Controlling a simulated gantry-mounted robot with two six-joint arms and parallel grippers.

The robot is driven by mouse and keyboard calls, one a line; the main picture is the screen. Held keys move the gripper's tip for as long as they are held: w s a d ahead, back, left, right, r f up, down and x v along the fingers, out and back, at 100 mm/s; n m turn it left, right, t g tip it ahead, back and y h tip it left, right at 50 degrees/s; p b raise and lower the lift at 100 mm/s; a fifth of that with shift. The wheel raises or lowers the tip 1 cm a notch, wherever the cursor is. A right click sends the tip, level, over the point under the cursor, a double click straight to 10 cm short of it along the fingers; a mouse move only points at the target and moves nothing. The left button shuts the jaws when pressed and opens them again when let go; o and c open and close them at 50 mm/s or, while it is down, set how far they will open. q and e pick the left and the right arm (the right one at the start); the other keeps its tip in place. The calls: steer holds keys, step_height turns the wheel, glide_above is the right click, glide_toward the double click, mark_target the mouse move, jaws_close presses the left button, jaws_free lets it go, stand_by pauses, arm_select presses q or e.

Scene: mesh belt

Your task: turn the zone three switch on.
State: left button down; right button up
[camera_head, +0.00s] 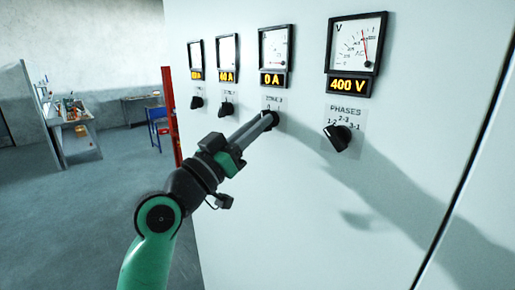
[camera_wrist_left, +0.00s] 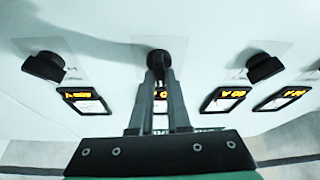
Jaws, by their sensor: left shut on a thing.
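The zone three switch (camera_head: 273,119) is a black rotary knob on the white cabinet, under a meter (camera_head: 276,48) whose display reads 0 A. My left gripper (camera_head: 270,121) reaches it from the left, its two long grey fingers shut on the knob. In the left wrist view the knob (camera_wrist_left: 158,57) shows at the fingertips (camera_wrist_left: 159,72). The fingers hide part of the knob and most of its label, so its exact angle cannot be told. My right gripper is in neither view.
Two similar knobs (camera_head: 226,109) (camera_head: 197,102) sit to the left, under meters with lit displays. The phases knob (camera_head: 338,137) sits to the right under a voltmeter (camera_head: 355,44) reading 400 V. A red post (camera_head: 171,115) stands beside the cabinet, with a workbench (camera_head: 72,120) farther back.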

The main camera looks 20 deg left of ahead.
arm_select(q)
steer(key=shift+a+m+g+h+b, duration=0.15)
steer(key=shift+m+g+h, duration=0.5)
steer(key=shift+m, duration=1.15)
steer(key=shift+d+m+g+h+b, duration=0.15)
steer(key=shift+m+g+h, duration=0.45)
steer(key=shift+m, duration=1.2)
steer(key=shift+a+m+g+h+b, duration=0.15)
steer(key=shift+m+g+h, duration=0.2)
steer(key=shift+m+h, duration=1)
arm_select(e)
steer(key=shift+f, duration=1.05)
arm_select(q)
steer(key=shift+m+y, duration=0.3)
steer(key=shift+m, duration=0.35)
steer(key=c, duration=0.9)
jaws_free()
